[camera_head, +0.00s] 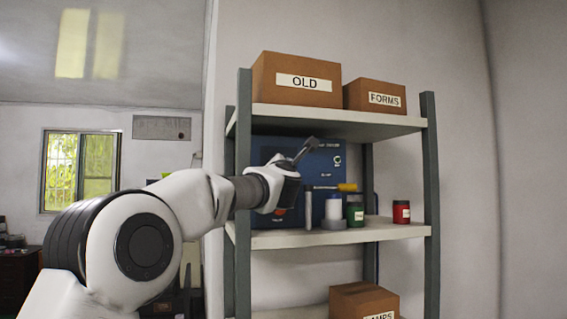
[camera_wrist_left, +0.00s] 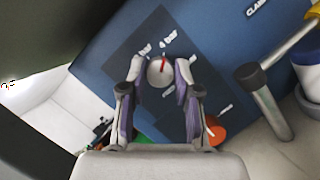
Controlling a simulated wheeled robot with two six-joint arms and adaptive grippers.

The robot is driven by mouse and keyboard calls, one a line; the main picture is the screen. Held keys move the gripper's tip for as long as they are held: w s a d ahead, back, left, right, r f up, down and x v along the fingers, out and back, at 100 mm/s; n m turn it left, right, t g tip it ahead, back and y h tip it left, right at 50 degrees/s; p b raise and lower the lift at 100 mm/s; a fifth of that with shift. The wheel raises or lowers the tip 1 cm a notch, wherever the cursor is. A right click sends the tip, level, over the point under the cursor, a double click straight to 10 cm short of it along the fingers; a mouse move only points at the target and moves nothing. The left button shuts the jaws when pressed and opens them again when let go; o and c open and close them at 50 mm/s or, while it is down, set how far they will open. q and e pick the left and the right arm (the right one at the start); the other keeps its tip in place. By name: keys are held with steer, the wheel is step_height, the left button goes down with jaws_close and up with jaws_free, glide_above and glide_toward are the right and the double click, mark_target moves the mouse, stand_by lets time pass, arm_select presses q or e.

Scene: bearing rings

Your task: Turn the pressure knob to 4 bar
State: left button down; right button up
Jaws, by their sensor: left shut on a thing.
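The pressure knob (camera_wrist_left: 158,76) is a round light-grey cap with a red pointer line, on a dark plate of the blue panel (camera_wrist_left: 215,50). My left gripper (camera_wrist_left: 160,80) is shut on the knob, one finger on each side. The red pointer aims up at the "4 bar" label (camera_wrist_left: 168,43). A second "bar" label (camera_wrist_left: 145,50), its number unclear, lies to its left. In the head view the left gripper (camera_head: 284,188) is in front of the blue panel (camera_head: 325,170) and hides the knob. My right gripper is not in view.
An orange-red button (camera_wrist_left: 216,133) sits near one finger.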

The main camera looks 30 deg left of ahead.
arm_select(q)
steer(key=shift+a+r+m, duration=0.1)
steer(key=shift+m, duration=0.3)
steer(key=c, duration=0.8)
jaws_free()
steer(key=shift+a, duration=0.1)
steer(key=shift+c, duration=0.2)
steer(key=v, duration=0.7)
steer(key=shift+a+f, duration=0.2)
steer(key=shift+f, duration=0.1)
